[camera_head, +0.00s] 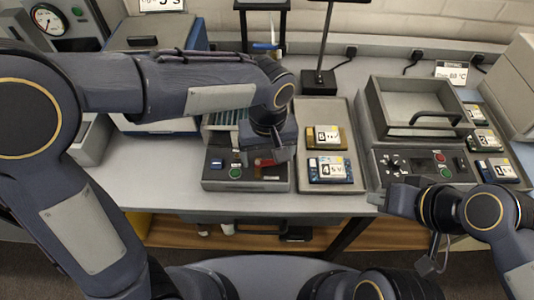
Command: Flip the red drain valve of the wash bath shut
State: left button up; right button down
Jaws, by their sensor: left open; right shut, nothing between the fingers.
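My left gripper (272,156) points down over the front panel (215,178) of the left bench unit, which I take to be the wash bath. It is open. A small red part (264,162), which looks like the drain valve, shows right at its fingers. The gripper covers most of this part, so I cannot tell its position or whether the fingers touch it. A green button (235,173) is to its left. My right gripper (388,199) is shut and empty near the bench's front edge, below the right unit.
A tray (301,181) with two labelled blocks (326,138) stands right of the panel. The right unit (383,160) has an open-topped box with a handle (435,118), knobs and buttons. A black stand (318,82) rises behind the tray. Bare bench (150,182) lies to the left.

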aim_at(268, 163)
pick_arm(q)
jog(key=shift+f, duration=0.4)
jog(key=c, duration=1)
jog(key=shift+s+m, duration=0.2)
jog(key=shift+m, duration=0.9)
jog(key=o, duration=1)
jog(key=shift+r, duration=0.1)
notch_tip(268, 163, up, 8)
jog(key=shift+f, duration=0.15)
